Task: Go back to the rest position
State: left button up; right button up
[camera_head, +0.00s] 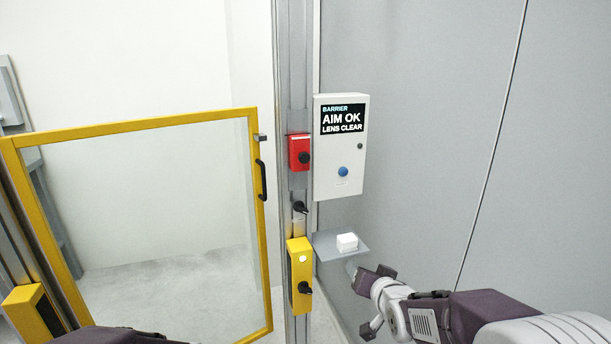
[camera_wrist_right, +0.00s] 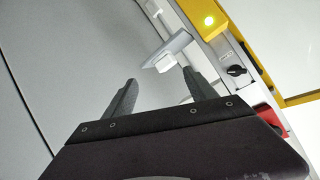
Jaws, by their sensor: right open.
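My right gripper (camera_wrist_right: 159,77) is open, with its two dark fingers apart and nothing between them in the right wrist view. In the head view my right arm (camera_head: 440,313) reaches in from the right, its end just below and right of a small grey shelf (camera_head: 325,247). A white block (camera_head: 347,242) sits on that shelf, apart from the gripper. The shelf (camera_wrist_right: 172,45) and block (camera_wrist_right: 165,62) also show beyond the fingertips in the right wrist view. Only a dark part of my left arm shows at the bottom left; the left gripper is not seen.
A white box (camera_head: 340,180) reads "BARRIER AIM OK LENS CLEAR". Left of it, a metal post carries a red unit (camera_head: 299,152) and a yellow unit (camera_head: 300,277) with a lit spot. A yellow-framed door (camera_head: 130,126) stands left. A grey wall (camera_head: 430,130) fills the right.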

jog(key=s+d+f+n+g, duration=0.1)
jog(key=s+f+g, duration=0.35)
jog(key=s, duration=0.45)
jog(key=s+f+n+g, duration=0.1)
jog(key=s+f+g, duration=0.2)
jog(key=s+f, duration=0.4)
jog(key=s+d+f+n+g, duration=0.15)
jog(key=s+f+g, duration=0.25)
jog(key=s, duration=0.6)
notch_tip(320, 180, up, 18)
jog(key=p, duration=1.8)
jog(key=shift+w+a+f+h, duration=0.15)
jog(key=shift+w+h, duration=0.15)
jog(key=shift+w, duration=0.1)
